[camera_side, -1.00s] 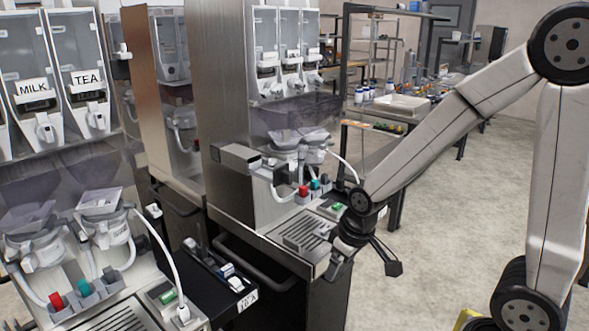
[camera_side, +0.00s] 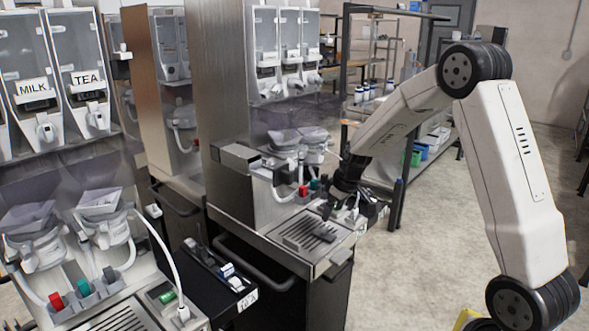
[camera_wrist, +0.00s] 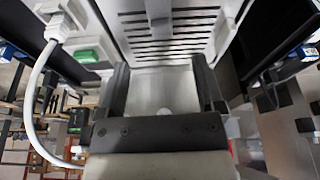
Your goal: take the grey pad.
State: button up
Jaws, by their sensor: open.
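My gripper (camera_wrist: 162,72) is open in the wrist view, its two dark fingers spread wide apart. A pale grey flat surface with a small round light spot shows between the fingers; I cannot tell whether this is the grey pad or part of the machine's counter. I see nothing held. In the side view my gripper (camera_side: 346,186) is at the right end of the middle machine's counter, partly hidden by its own dark parts. A slatted drip tray (camera_side: 300,234) lies on that counter in front of it, and its slats (camera_wrist: 165,22) show beyond the fingers.
A white cable (camera_wrist: 37,95) with a white plug (camera_wrist: 62,24) and a green switch (camera_wrist: 87,56) are left of the fingers. Red (camera_side: 303,190) and teal (camera_side: 314,184) switches stand behind the tray.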

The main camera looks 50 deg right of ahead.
aim_at(325, 230)
jog(key=shift+x, duration=1.3)
jog(key=shift+a, duration=0.1)
jog(key=shift+x, duration=2.6)
grip_shut()
